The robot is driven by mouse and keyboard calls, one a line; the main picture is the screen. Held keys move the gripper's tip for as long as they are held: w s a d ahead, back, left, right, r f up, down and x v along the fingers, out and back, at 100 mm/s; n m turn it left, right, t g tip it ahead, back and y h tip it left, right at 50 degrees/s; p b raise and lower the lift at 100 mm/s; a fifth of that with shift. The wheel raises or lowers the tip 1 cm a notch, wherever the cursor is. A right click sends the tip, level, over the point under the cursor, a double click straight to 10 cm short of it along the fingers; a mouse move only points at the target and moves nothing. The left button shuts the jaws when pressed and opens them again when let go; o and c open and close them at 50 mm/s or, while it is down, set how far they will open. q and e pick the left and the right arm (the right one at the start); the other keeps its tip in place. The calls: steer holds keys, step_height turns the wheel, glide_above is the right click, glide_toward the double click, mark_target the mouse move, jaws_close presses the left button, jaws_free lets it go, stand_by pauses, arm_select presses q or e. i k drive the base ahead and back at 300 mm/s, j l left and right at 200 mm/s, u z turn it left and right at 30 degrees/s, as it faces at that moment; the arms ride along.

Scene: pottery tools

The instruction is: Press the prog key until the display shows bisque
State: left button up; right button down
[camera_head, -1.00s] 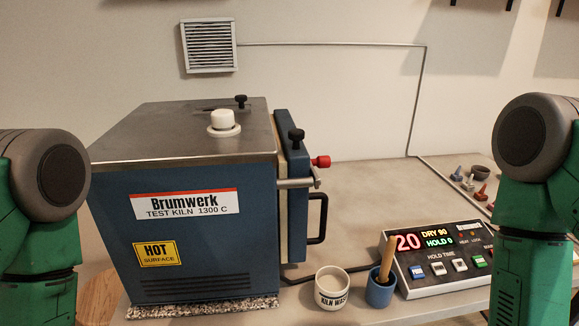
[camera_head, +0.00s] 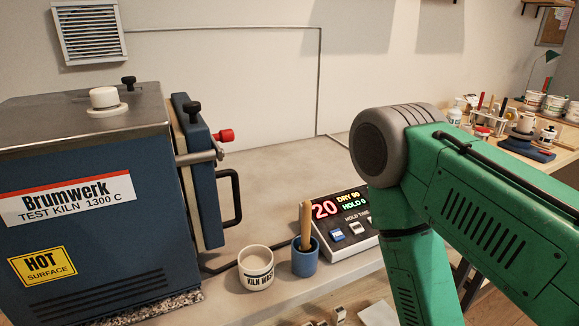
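The controller (camera_head: 345,249) is a sloped box at the centre right of the head view, behind my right arm. My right arm covers the right part of the panel, so the other keys are hidden. I cannot tell which key is prog. Neither gripper is in view; only the green upper parts of my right arm show.
The blue kiln (camera_head: 95,200) with a HOT SURFACE label fills the left. A side table at the far right holds jars and tools (camera_head: 520,135).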

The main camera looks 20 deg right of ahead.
mark_target(337, 234)
steer(key=k+l+z, duration=0.15)
steer(key=z, duration=0.25)
steer(key=k+l+z, duration=0.1)
steer(key=z, duration=0.3)
